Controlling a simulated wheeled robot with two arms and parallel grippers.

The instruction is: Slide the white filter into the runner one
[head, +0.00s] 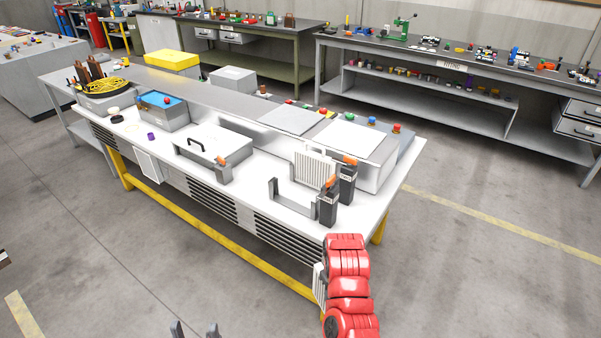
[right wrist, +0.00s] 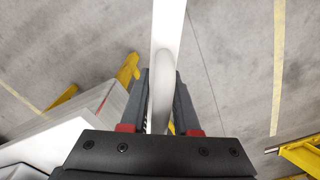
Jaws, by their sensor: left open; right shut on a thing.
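A white filter (head: 319,286) shows as a narrow edge beside my red right arm, off the bench's front right. My right gripper is hidden behind the arm in the head view. In the right wrist view the right gripper (right wrist: 162,105) is shut on the filter's pale handle, and the white edge (right wrist: 168,20) runs up out of the picture. My left gripper (head: 195,331) is open and empty at the bottom edge, only its dark fingertips showing. A grey U-shaped holder (head: 293,205) stands empty on the bench; I cannot tell which runner is one.
A ribbed white panel (head: 314,167) stands upright behind the empty holder. Two black blocks with orange tops (head: 328,208) stand beside the holders. Another white panel (head: 148,166) is at the bench's front left. A grey box (head: 213,145) lies mid-bench. The floor in front is clear.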

